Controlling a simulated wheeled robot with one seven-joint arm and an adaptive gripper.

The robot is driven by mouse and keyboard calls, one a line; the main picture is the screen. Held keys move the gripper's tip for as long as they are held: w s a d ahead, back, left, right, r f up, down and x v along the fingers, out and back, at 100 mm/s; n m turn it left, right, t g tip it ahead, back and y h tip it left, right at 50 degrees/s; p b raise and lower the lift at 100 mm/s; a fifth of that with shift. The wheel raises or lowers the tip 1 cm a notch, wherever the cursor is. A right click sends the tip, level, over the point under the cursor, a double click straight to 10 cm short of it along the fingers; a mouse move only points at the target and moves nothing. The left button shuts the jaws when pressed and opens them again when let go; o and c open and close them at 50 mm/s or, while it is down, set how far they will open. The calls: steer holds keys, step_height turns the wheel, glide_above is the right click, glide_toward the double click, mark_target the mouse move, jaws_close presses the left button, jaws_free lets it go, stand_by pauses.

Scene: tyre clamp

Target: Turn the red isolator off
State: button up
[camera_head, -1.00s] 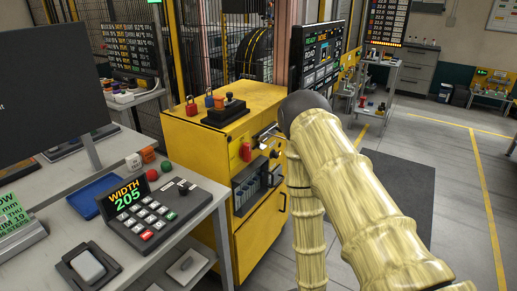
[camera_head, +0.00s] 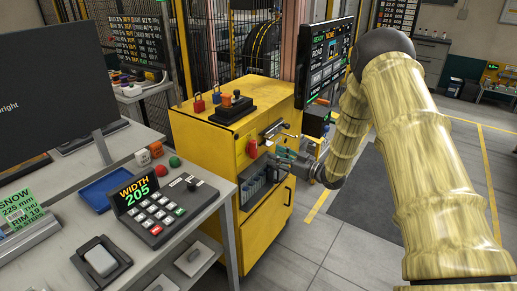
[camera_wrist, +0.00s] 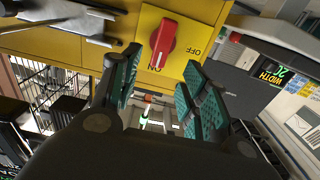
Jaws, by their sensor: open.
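The red isolator (camera_head: 252,148) is a rotary handle on the front of the yellow cabinet (camera_head: 215,150). In the wrist view the isolator (camera_wrist: 163,43) sits on a yellow plate, with one end at lettering that reads ON and the word OFF off to its right. My gripper (camera_head: 278,161) is in front of the cabinet, just right of and below the isolator in the head view. In the wrist view my gripper (camera_wrist: 162,75) is open, its green-padded fingers either side of the handle's lower end. Contact with the handle cannot be told.
A metal lever (camera_head: 275,130) sticks out of the cabinet close above my gripper. Coloured padlocks (camera_head: 199,103) and a black joystick box (camera_head: 232,110) stand on the cabinet top. A desk with a keypad (camera_head: 160,210) is at the left. A display screen (camera_head: 325,60) stands behind.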

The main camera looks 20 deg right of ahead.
mark_target(256, 148)
steer(key=p+x, duration=0.2)
steer(key=x, duration=0.6)
steer(key=shift+w+a, duration=0.25)
steer(key=shift+a, duration=0.05)
steer(key=shift+c, duration=0.4)
jaws_close()
